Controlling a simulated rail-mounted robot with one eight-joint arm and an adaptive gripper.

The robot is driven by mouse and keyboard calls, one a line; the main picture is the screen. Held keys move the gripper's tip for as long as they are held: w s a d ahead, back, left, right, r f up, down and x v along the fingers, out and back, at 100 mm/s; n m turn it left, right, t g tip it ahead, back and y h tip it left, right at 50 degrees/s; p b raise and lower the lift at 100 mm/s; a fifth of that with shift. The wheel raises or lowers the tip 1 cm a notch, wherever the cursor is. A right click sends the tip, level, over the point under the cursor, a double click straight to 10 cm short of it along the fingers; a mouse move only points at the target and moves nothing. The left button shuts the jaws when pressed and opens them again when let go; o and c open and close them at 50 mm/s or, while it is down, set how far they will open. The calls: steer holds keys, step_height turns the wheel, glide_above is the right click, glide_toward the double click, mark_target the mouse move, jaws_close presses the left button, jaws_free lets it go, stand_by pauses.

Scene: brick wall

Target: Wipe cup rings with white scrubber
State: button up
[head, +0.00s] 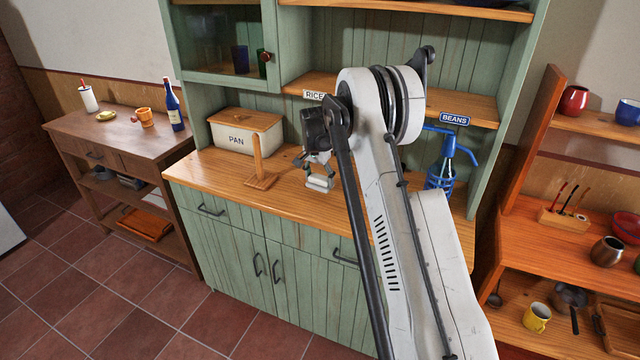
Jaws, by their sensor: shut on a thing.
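My gripper (320,174) points down over the wooden counter (215,178) of the green hutch. It is shut on a white scrubber (319,186), a small white block low over or on the counter; I cannot tell whether it touches the wood. No cup rings can be made out on the counter. My arm hides the counter's middle and part of its right side.
A wooden upright holder (259,168) stands just left of my gripper, with a PAN bread box (246,132) behind it. A blue siphon bottle (442,165) stands at the right, partly behind my arm. The counter's front left is clear.

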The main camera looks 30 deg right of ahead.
mark_target(320, 176)
steer(key=shift+r+p, duration=0.3)
steer(key=shift+r, duration=1.35)
